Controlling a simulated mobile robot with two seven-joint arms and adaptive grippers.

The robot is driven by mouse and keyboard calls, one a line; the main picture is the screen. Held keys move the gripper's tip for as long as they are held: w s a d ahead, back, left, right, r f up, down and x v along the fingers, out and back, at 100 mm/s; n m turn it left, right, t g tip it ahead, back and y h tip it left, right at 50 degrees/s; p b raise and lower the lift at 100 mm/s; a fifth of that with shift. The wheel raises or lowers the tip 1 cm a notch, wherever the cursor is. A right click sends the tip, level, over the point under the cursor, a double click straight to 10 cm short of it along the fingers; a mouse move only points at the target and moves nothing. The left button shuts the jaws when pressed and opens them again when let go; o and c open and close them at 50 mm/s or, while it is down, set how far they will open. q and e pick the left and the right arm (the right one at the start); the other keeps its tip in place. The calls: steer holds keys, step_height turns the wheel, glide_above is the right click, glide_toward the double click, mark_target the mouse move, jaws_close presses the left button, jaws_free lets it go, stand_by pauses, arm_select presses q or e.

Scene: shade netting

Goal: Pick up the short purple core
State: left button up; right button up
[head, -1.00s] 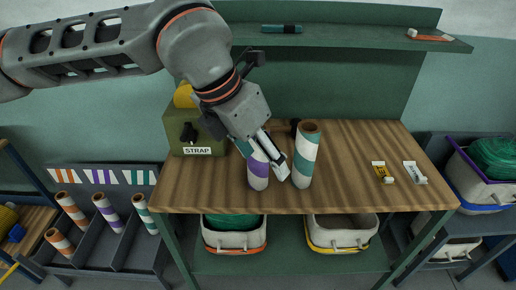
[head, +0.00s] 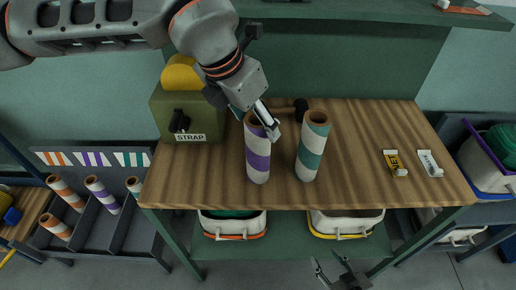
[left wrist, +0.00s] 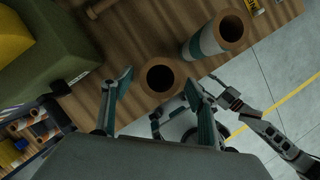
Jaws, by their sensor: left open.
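A purple-and-white striped core (head: 257,158) stands upright on the wooden workbench (head: 380,130). My left gripper (head: 268,122) is at its top end. In the left wrist view the open fingers (left wrist: 158,86) are on either side of a core's brown open top (left wrist: 160,78), with gaps visible; its outer stripes are mostly hidden there. A teal-and-white core (head: 312,148) stands just to the right and also shows in the left wrist view (left wrist: 207,41). Another purple-striped core (head: 103,195) leans in the rack. My right gripper (head: 330,265) is open and empty, low in front of the bench.
A green strap box (head: 188,115) stands at the bench's back left. A dark-headed tool (head: 300,108) lies behind the cores. A yellow-labelled piece (head: 395,163) and a white-labelled piece (head: 430,164) lie right. Bins (head: 235,226) sit below. Bench middle right is clear.

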mark_target(258, 151)
arm_select(q)
steer(key=shift+x, duration=1.5)
steer(key=shift+a, duration=0.1)
jaws_close()
steer(key=shift+r, duration=0.1)
